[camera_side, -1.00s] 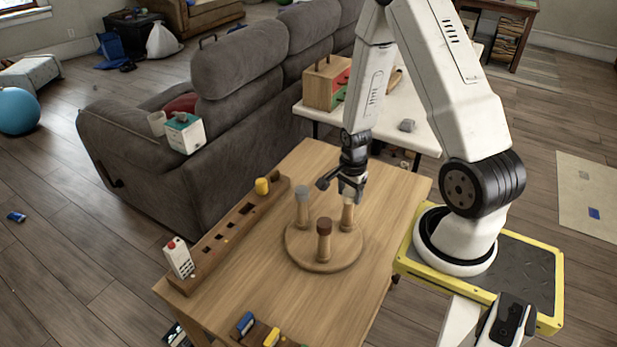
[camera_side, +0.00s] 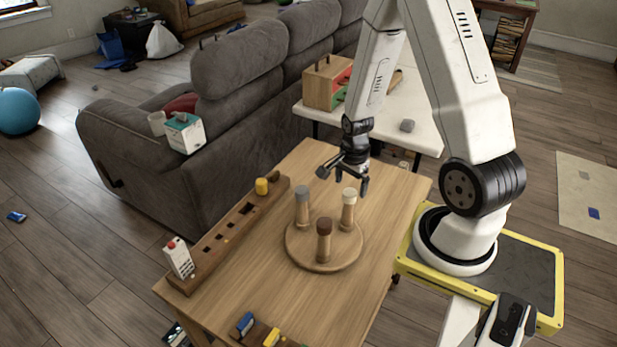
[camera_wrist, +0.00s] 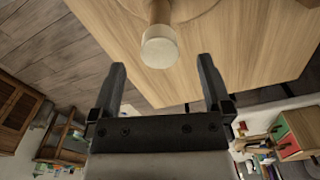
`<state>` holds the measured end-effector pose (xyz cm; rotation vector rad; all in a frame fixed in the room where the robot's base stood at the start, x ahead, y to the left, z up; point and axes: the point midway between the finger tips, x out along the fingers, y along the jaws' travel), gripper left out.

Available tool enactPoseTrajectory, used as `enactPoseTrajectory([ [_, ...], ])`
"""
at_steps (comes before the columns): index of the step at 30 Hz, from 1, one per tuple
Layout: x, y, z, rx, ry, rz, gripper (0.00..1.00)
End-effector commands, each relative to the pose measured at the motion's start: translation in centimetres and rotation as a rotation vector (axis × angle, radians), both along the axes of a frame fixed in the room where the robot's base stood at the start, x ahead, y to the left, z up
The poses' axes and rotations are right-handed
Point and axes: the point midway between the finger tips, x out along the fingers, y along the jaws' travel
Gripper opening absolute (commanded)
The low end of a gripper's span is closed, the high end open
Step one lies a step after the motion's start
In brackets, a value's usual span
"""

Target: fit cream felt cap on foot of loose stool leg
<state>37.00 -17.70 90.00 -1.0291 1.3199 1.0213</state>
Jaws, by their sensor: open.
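An upturned round wooden stool (camera_side: 325,262) lies on the table with three legs pointing up. The cream felt cap (camera_side: 349,192) sits on top of the back right leg; it also shows in the wrist view (camera_wrist: 160,50). Another leg bears a grey cap (camera_side: 302,191) and the front leg a dark brown cap (camera_side: 324,224). My gripper (camera_side: 352,181) is open and empty, just above and behind the cream cap. In the wrist view my fingertips (camera_wrist: 162,75) stand apart, with the cap beyond them and clear of both.
A wooden slotted rack (camera_side: 225,238) runs along the table's left edge with a yellow cylinder (camera_side: 262,186) and a white remote-like object (camera_side: 179,258). Small blue and yellow pieces lie at the front edge. A white side table (camera_side: 420,130) stands behind. The table's right side is clear.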

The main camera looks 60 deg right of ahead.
Motion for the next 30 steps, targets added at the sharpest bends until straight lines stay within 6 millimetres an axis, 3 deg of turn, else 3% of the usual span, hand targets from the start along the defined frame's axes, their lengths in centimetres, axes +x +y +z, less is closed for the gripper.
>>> enactPoseTrajectory([
  [12,0.0,0.0,3.8,-0.001,-0.002,0.0,1.0],
  [25,0.1,0.2,4.5,-0.001,-0.002,0.016,1.0],
  [30,0.7,1.3,5.2,-0.01,-0.014,0.129,1.0],
])
